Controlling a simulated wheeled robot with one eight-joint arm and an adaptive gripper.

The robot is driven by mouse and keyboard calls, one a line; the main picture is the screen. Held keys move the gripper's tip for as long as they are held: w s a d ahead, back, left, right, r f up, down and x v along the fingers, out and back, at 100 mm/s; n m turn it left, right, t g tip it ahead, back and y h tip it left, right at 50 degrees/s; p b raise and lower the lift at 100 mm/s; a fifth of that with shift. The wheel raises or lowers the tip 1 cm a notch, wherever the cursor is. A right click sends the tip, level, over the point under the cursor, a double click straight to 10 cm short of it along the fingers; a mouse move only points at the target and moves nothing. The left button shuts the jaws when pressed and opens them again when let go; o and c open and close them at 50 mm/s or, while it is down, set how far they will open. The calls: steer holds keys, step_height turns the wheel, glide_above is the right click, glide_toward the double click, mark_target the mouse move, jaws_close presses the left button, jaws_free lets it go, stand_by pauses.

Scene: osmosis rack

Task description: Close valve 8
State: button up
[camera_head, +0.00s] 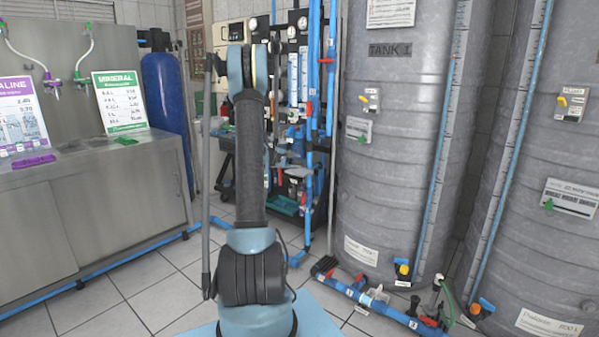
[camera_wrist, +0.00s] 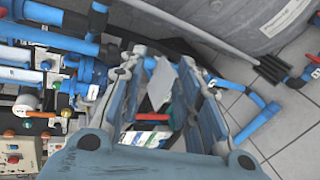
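I cannot tell which valve is number 8, as no number is readable. In the head view, a red-handled valve (camera_head: 327,61) sits on a vertical blue pipe left of the grey tank, with a smaller red handle (camera_head: 309,107) below it. My gripper (camera_wrist: 162,60) shows in the wrist view with its two blue fingers spread apart and nothing held between them. In the wrist view, blue pipework (camera_wrist: 85,75) and an orange-handled fitting (camera_wrist: 38,114) lie to its left. In the head view my arm hides the gripper and part of the rack.
The grey tank labelled TANK 1 (camera_head: 390,150) stands right of the rack. A floor pipe (camera_head: 365,297) with several valves runs before the tanks. A steel counter (camera_head: 90,210) and blue cylinder (camera_head: 166,95) are left. Tiled floor (camera_head: 160,300) is open between.

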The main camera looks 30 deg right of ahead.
steer(key=s+a+r+m+g+y, duration=0.1)
steer(key=s+a+r+m+y, duration=0.15)
steer(key=s+a, duration=0.85)
steer(key=s+a+r+m+y, duration=0.2)
steer(key=s+a+r+y, duration=0.15)
steer(key=s+a, duration=0.7)
steer(key=s+a+f+m+g+y, duration=0.1)
steer(key=s+a+f+y, duration=0.2)
steer(key=s+a, duration=0.8)
steer(key=s+a+f+m+g+y, duration=0.1)
steer(key=s+a+f+y, duration=0.2)
steer(key=s+a+f, duration=0.4)
steer(key=s+a, duration=0.5)
steer(key=s, duration=0.5)
steer(key=shift+a+f+y, duration=0.25)
steer(key=shift+a+y, duration=0.05)
steer(key=shift+y, duration=0.1)
steer(key=shift+m, duration=0.25)
